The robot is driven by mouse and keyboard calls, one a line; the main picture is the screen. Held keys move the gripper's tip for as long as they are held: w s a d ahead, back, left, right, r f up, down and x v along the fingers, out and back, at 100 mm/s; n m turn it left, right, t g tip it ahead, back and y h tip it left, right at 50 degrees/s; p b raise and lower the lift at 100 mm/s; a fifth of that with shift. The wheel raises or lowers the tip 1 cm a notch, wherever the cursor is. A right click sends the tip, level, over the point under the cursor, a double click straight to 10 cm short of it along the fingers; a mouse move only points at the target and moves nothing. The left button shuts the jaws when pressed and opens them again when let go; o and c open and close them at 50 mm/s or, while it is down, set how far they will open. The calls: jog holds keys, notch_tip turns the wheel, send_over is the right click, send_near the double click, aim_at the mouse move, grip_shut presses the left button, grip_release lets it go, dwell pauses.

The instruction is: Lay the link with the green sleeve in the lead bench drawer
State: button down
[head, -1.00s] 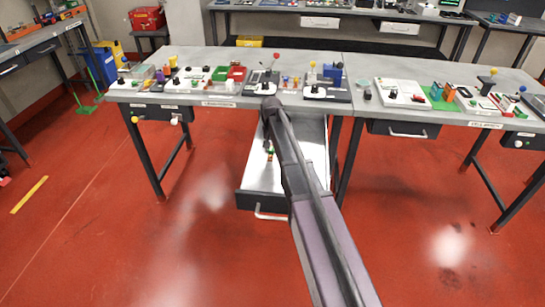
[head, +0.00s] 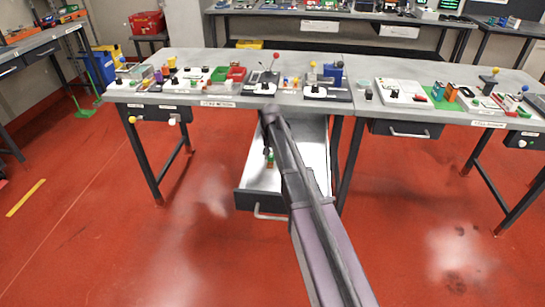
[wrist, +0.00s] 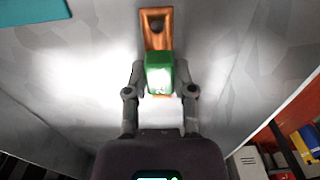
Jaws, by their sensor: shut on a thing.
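The link with the green sleeve (wrist: 159,76) is between the fingers of my gripper (wrist: 160,92) in the wrist view. Its copper end with a dark hole points away from my gripper. My gripper is shut on the green sleeve. In the head view the link (head: 270,159) shows small, over the open drawer (head: 259,180). The drawer has a pale inside, a dark front and a white handle. My arm covers its right part. I cannot tell whether the link touches the drawer floor.
The grey bench (head: 205,60) above the drawer carries several small devices and trays. A closed drawer (head: 405,129) is to the right, and another bench stands at the far left. The red floor in front is clear.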

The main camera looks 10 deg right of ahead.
aim_at(271, 155)
jog(key=shift+f, duration=0.15)
jog(key=shift+c, duration=2.2)
grip_release()
jog(key=shift+r, duration=0.25)
notch_tip(271, 155, up, 12)
jog(key=p, duration=1.2)
jog(key=shift+s+f, duration=0.1)
jog(key=s+n, duration=0.3)
jog(key=s, duration=2.5)
jog(key=shift+d+n, duration=0.3)
